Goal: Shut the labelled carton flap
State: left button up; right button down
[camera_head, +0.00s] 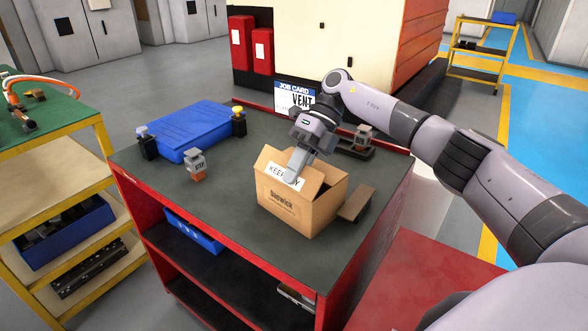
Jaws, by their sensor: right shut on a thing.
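A brown cardboard carton (300,211) stands on the dark top of the red cart. Its near flap with a white label (277,171) is raised and tilted; the label's lettering is partly covered by my fingers. Another flap (334,187) stands up at the carton's right side. My right gripper (292,175) reaches down from the upper right and is shut on the labelled flap. The fingertips hide part of the flap and the carton's opening. My left gripper is not in view.
A blue case (196,133) lies at the cart's back left. A small grey block with a copper-coloured base (196,165) stands left of the carton. A job card sign (295,97) stands behind. The cart top's front left is clear.

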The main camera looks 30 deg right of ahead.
jog(key=shift+d+f+y, duration=0.1)
jog(key=shift+y, duration=0.5)
jog(key=c, duration=1.3)
grip_release()
jog(key=b+v, duration=0.1)
jog(key=v, duration=0.4)
jog(key=shift+w, duration=0.1)
jog(key=shift+v, duration=1.05)
